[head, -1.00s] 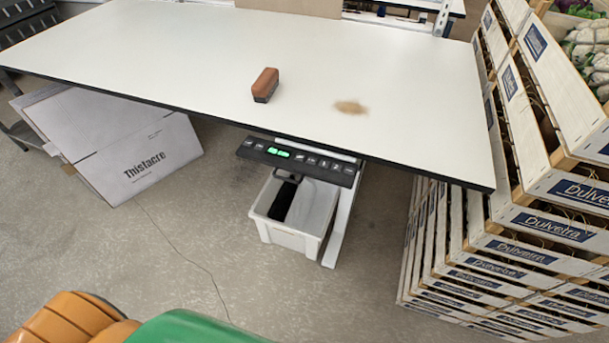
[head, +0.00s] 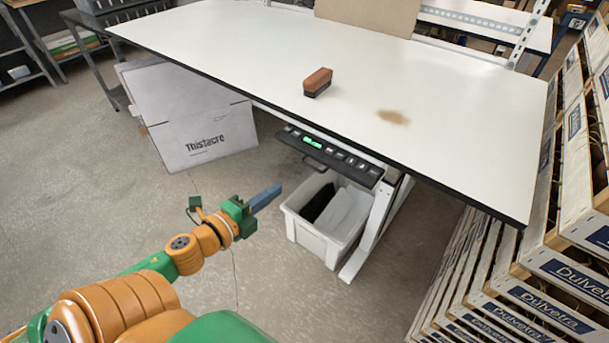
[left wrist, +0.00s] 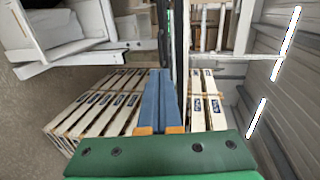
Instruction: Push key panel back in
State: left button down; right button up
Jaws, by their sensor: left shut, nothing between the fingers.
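The key panel (head: 330,155) is a dark strip with a row of buttons and a lit green display. It sticks out below the front edge of the white table (head: 440,75) in the head view. My left gripper (head: 267,197) is shut and empty, its blue fingers pointing right toward the panel from the lower left, with a clear gap between them. In the left wrist view the blue fingers (left wrist: 160,100) lie together. My right gripper is not in view.
A white bin (head: 312,237) with dark contents stands on the floor beneath the panel, beside a white table leg (head: 372,235). A Thistacre carton (head: 190,120) stands left. A brush (head: 317,82) lies on the tabletop.

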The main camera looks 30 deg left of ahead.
pick_arm(q)
jog(key=x, duration=1.1)
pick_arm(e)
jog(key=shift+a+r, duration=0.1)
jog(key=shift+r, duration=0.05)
pick_arm(q)
jog(key=shift+d, duration=0.1)
jog(key=shift+w, duration=0.1)
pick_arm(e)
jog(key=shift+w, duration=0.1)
